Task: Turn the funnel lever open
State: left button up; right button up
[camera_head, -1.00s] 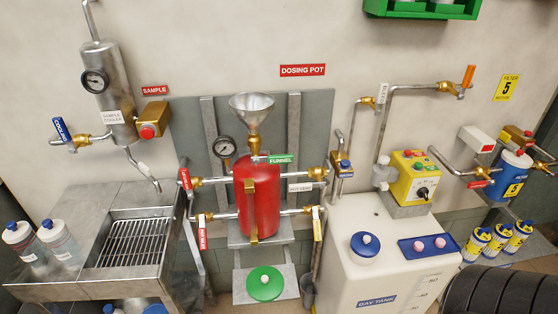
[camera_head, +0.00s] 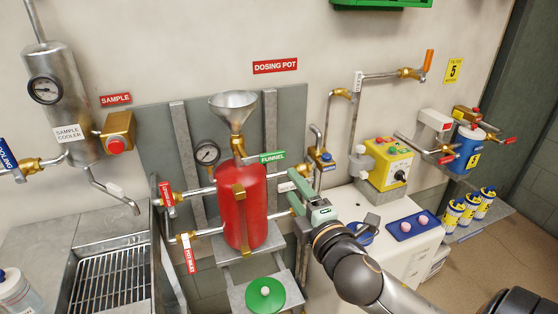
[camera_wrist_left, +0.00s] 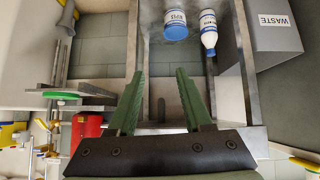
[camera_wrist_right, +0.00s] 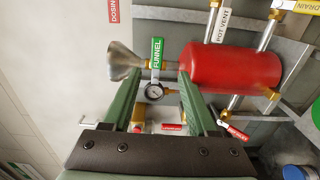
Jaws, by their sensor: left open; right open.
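The green lever (camera_head: 272,157) with the FUNNEL label lies roughly level at the brass valve (camera_head: 238,145), below the metal funnel (camera_head: 233,108) and above the red pot (camera_head: 243,207). My right gripper (camera_head: 293,186) is open, to the right of the pot and a little below the lever in the head view. In the right wrist view the lever (camera_wrist_right: 157,53) shows beyond the open, empty fingertips (camera_wrist_right: 157,77), in line with the gap. My left gripper (camera_wrist_left: 160,75) is open and empty in its wrist view, over the sink area, and is out of the head view.
The red-labelled inlet levers (camera_head: 168,194) are left of the pot. A blue-handled tap (camera_head: 325,158) and a white tank (camera_head: 413,250) are to the right. A green lid (camera_head: 265,295) is below the pot.

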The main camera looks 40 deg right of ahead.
aim_at(275, 158)
jog(key=x, duration=0.2)
jog(key=b+x, duration=0.1)
jog(key=x, duration=0.1)
jog(key=b+x, duration=0.1)
jog(key=x, duration=0.1)
jog(key=shift+w+d+r, duration=0.3)
jog(key=shift+w+r, duration=0.05)
jog(key=shift+w, duration=0.05)
jog(key=x, duration=0.4)
jog(key=shift+w+d+f, duration=0.1)
jog(key=shift+w, duration=0.7)
pick_arm(q)
jog(key=shift+w+d+f, duration=0.25)
jog(key=shift+d+f, duration=0.4)
jog(key=shift+f, duration=0.1)
pick_arm(e)
grip_shut()
pick_arm(q)
jog(key=shift+r, duration=0.1)
pick_arm(e)
jog(key=shift+d, duration=0.1)
